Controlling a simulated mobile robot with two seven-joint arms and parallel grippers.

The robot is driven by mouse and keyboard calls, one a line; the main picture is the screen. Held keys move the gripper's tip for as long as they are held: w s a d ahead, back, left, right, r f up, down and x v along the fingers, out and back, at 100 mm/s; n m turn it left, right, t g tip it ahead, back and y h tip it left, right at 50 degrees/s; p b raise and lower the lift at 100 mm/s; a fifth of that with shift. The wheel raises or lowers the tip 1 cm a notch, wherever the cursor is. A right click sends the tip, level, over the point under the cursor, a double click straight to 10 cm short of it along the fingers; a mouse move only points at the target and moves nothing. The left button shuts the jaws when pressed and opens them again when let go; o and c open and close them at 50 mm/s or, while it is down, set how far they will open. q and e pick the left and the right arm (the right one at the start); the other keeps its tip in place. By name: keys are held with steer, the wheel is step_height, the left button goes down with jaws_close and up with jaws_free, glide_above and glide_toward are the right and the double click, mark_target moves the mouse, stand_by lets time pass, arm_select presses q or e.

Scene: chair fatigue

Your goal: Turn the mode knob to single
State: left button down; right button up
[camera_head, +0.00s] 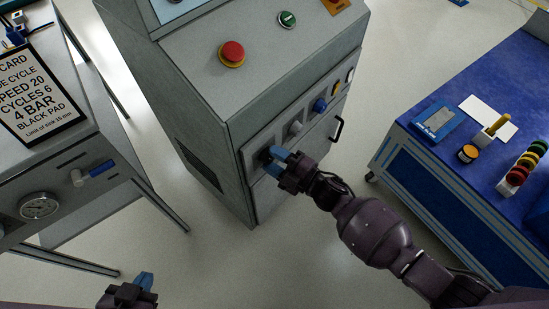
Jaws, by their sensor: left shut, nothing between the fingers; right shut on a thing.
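A grey machine cabinet (205,110) stands in the middle, with a row of knobs on its sloping front panel. My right gripper (274,160), with blue fingertips, is at the panel's near left end. It is shut on a dark knob (266,155) there, which the fingers partly hide. I cannot read the knob's label or which way it points. A grey knob (295,127) and a blue knob (320,105) sit further along the row, apart from the gripper. My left gripper (146,280) is shut and empty, low at the left, above the floor.
A red button (231,53) and a green button (287,19) are on the cabinet top. A left bench holds a printed card (35,95), a gauge (39,206) and a blue-handled valve (92,171). A blue table (480,95) stands right. Floor between is clear.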

steer(key=shift+m, duration=0.6)
arm_select(q)
steer(key=shift+s+a+f, duration=0.1)
steer(key=shift+s+a, duration=0.05)
steer(key=shift+s, duration=0.35)
arm_select(e)
steer(key=shift+f+m, duration=0.1)
steer(key=shift+m, duration=0.5)
arm_select(q)
steer(key=shift+w, duration=0.25)
steer(key=shift+w, duration=0.2)
arm_select(e)
steer(key=o, duration=0.9)
arm_select(q)
steer(key=shift+r, duration=0.2)
arm_select(e)
steer(key=shift+s+d, duration=0.1)
